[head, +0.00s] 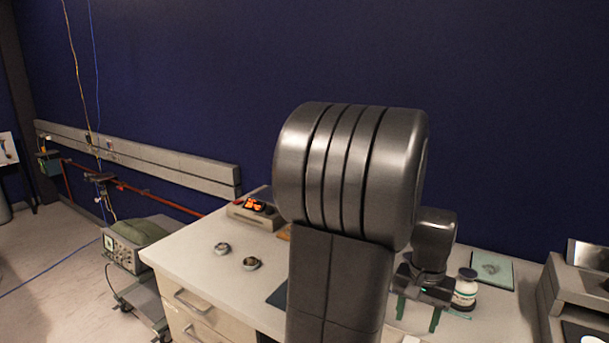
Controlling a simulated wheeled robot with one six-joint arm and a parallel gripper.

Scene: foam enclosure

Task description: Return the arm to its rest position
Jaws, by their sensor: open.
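My gripper (422,312) is at the end of my arm, low over the right part of the white-topped bench. Its two green-edged fingers point down and stand apart, with nothing visible between them. My own large dark arm link rises in the middle of the head view and hides part of the bench.
The bench (190,256) holds two small round items (222,248) (251,263), a device with an orange display (256,208) and a green flat item (492,268). A grey unit (580,290) is at right. A cart with an instrument (128,249) stands left, beside open floor.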

